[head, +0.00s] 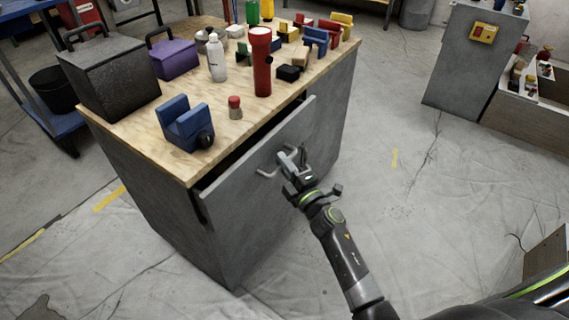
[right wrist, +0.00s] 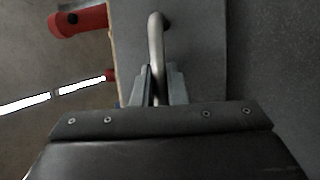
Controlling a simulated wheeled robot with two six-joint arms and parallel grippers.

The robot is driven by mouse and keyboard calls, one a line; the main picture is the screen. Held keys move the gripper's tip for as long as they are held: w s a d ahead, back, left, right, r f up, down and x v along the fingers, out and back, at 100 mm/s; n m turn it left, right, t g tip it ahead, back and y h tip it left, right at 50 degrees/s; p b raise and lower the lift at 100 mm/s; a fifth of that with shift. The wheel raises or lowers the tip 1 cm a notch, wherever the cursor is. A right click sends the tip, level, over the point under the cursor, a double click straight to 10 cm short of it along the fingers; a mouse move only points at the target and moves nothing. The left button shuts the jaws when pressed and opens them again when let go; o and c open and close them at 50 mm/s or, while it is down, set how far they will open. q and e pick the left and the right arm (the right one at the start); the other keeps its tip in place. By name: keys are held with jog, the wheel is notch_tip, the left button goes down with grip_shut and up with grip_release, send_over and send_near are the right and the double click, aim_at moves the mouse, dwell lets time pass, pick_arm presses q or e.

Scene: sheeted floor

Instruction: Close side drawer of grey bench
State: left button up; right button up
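The grey bench (head: 150,207) has a wooden top and stands at the centre left of the head view. Its side drawer (head: 250,185) is partly open, with a dark gap between the drawer front and the bench top. The metal drawer handle (head: 266,174) is on the drawer front; it also shows as a curved bar in the right wrist view (right wrist: 156,40). My right gripper (head: 290,158) is at the handle. In the right wrist view its fingers (right wrist: 157,88) lie on both sides of the bar, closed on it. My left gripper is not in view.
On the bench top stand a red flashlight (head: 262,65), a white bottle (head: 216,60), a blue block-like tool (head: 187,122), a black box (head: 110,75) and a purple box (head: 175,58). The floor (head: 420,210) right of the bench is clear. Another grey cabinet (head: 470,60) stands at the back right.

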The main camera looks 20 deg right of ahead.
aim_at(271, 158)
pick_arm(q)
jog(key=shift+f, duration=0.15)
pick_arm(e)
grip_shut()
jog(key=shift+w+a, duration=0.1)
jog(key=w+a+b, duration=0.1)
jog(key=w+a, duration=0.1)
jog(key=shift+w+a, duration=0.1)
jog(key=shift+w, duration=0.3)
jog(key=shift+w+a, duration=0.15)
jog(key=shift+w, duration=0.05)
jog(key=shift+r, duration=0.1)
jog(key=shift+o, duration=1.7)
grip_release()
jog(key=o, duration=0.3)
jog(key=shift+w+a, duration=0.1)
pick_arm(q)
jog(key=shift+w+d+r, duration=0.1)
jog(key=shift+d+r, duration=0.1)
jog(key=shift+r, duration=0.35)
pick_arm(e)
jog(key=shift+o, duration=0.2)
